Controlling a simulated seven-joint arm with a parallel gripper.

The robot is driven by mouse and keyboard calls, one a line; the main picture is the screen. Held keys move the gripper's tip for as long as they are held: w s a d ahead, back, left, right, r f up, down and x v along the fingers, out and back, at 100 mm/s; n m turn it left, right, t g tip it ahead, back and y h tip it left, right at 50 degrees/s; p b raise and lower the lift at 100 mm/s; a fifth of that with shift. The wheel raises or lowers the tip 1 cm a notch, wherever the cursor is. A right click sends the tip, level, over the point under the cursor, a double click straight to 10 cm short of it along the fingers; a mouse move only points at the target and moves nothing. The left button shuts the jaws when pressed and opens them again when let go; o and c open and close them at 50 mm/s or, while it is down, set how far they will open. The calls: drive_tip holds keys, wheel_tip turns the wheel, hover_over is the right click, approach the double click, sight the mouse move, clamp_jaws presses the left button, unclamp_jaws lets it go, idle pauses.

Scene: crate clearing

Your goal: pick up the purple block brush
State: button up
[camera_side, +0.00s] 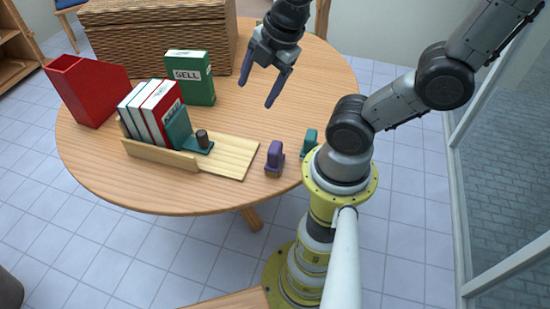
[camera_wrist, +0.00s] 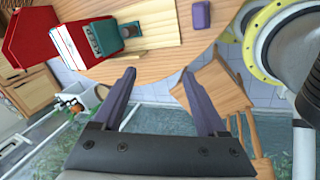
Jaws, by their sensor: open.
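The purple block brush (camera_side: 274,159) stands on the round wooden table near its front right edge, just right of the wooden book rack. It also shows at the top of the wrist view (camera_wrist: 202,14). My gripper (camera_side: 272,90) is open and empty, raised above the table behind the brush and well apart from it. In the wrist view its two fingers (camera_wrist: 160,92) are spread with nothing between them.
A teal block (camera_side: 309,141) stands right of the brush, close to my base. The wooden rack (camera_side: 232,157) holds several books and a teal bookend (camera_side: 180,130). A green SELL box (camera_side: 198,80), a red holder (camera_side: 88,92) and a wicker crate (camera_side: 150,42) stand farther back.

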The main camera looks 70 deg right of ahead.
drive_tip(key=d+f+n+g, duration=0.3)
drive_tip(key=f+n, duration=0.1)
drive_tip(key=f, duration=0.3)
drive_tip(key=g, duration=0.1)
approach(275, 147)
drive_tip(key=f, duration=0.4)
drive_tip(key=d+f, duration=0.1)
drive_tip(key=f, duration=0.2)
drive_tip(key=shift+w+a+f, duration=0.1)
drive_tip(key=shift+f, duration=1.2)
drive_tip(key=shift+w+a+f, duration=0.1)
drive_tip(key=shift+a+f, duration=0.05)
drive_tip(key=shift+f, duration=1.2)
clamp_jaws()
